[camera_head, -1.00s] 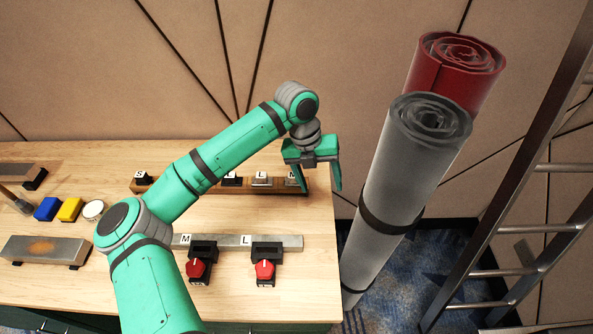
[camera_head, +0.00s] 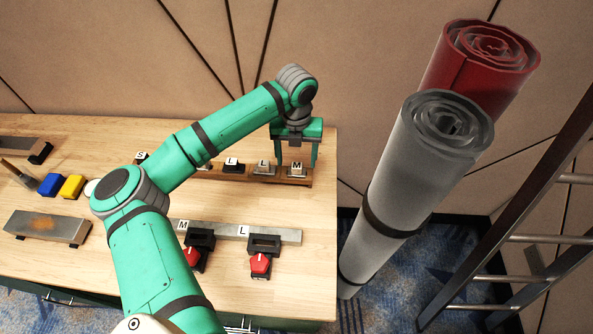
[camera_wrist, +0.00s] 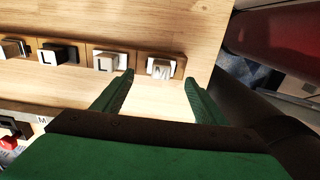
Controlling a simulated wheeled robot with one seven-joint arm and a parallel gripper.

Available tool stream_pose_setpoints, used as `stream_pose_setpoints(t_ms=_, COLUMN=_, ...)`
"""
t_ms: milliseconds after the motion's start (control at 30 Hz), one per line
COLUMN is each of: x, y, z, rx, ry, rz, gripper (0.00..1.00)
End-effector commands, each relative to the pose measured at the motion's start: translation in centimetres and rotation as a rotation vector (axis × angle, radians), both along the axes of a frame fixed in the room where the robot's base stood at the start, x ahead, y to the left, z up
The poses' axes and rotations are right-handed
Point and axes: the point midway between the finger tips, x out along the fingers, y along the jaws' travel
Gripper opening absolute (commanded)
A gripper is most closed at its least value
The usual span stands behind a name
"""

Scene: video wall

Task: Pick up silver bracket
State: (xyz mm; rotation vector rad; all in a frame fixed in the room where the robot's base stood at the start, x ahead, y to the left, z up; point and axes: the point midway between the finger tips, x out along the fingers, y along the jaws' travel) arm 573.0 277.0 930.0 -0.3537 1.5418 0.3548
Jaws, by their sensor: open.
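A small silver bracket marked M (camera_head: 297,171) sits at the right end of a wooden rack (camera_head: 225,180) on the table. It also shows in the wrist view (camera_wrist: 162,68). A second silver bracket marked L (camera_head: 264,169) sits just left of it, also in the wrist view (camera_wrist: 109,62). My gripper (camera_head: 296,160) is open and empty above the M bracket. In the wrist view its fingertips (camera_wrist: 159,77) lie either side of that bracket. I cannot tell whether the fingers have reached its height.
Darker brackets (camera_head: 232,167) fill other rack places. A metal bar (camera_head: 275,235) with red-knobbed clamps (camera_head: 260,263) lies nearer the front. Blue (camera_head: 51,185) and yellow (camera_head: 73,187) blocks lie left. Tall grey (camera_head: 425,170) and red (camera_head: 485,65) rolls stand beyond the table's right edge.

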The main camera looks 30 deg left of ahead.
Motion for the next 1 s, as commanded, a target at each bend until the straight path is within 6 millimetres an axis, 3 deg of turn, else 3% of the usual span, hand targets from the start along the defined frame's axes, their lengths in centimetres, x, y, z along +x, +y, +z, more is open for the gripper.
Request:
stream_pose_setpoints(t_ms=333, x=0.3, y=0.1, z=-4.4, rx=-0.002, ry=0.0, rz=0.0, gripper=0.66)
stream_pose_setpoints(t_ms=600, x=0.3, y=0.1, z=-4.8, rx=-0.001, ry=0.0, rz=-0.001, gripper=0.66)
stream_pose_setpoints(t_ms=800, x=0.3, y=0.2, z=-4.8, rx=-0.001, ry=0.0, rz=0.0, gripper=0.18)
stream_pose_setpoints(t_ms=1000, x=0.5, y=-0.3, z=-4.7, rx=-0.001, ry=0.0, rz=-0.008, gripper=0.14)
